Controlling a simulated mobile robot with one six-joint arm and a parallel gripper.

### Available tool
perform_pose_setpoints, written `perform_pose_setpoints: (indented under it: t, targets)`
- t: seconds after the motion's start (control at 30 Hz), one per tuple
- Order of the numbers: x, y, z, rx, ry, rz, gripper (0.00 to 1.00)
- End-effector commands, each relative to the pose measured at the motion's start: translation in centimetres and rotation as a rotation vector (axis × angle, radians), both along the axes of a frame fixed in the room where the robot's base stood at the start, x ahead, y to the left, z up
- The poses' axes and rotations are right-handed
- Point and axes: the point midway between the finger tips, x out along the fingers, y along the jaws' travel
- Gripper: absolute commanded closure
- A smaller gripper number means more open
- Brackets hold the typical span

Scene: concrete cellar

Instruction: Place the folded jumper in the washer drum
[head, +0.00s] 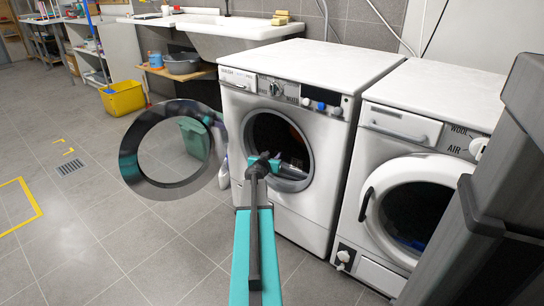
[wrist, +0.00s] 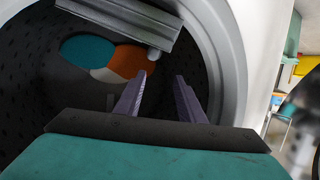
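The washer (head: 310,207) stands in the middle of the head view with its round door (head: 135,165) swung open to the left. My gripper (head: 272,160) is at the mouth of the washer drum, partly inside the opening. In the wrist view my gripper (wrist: 160,79) has its two fingers apart with nothing between them, pointing into the dark, perforated drum (wrist: 30,75). Teal (wrist: 87,48), orange (wrist: 130,60) and whitish patches lie together deeper in the drum, beyond the fingertips. I cannot tell whether they are the folded jumper or other laundry.
A grey bar (wrist: 125,20) crosses the upper drum, close above the fingers. A second machine (head: 400,140) with a shut round door stands right of the washer. A yellow tub (head: 122,98) and green bin (head: 194,138) are on the left. The floor (head: 90,240) at front left is clear.

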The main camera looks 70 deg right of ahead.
Motion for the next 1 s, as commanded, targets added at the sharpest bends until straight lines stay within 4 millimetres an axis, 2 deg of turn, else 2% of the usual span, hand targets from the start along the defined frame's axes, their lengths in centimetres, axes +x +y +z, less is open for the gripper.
perform_pose_setpoints:
  t: [0.6,1.0]
  targets:
    - [-0.8,5.9,1.8,0.000,-0.001,0.001,0.64]
    - [-0.9,7.1,2.2,0.000,0.000,0.001,0.64]
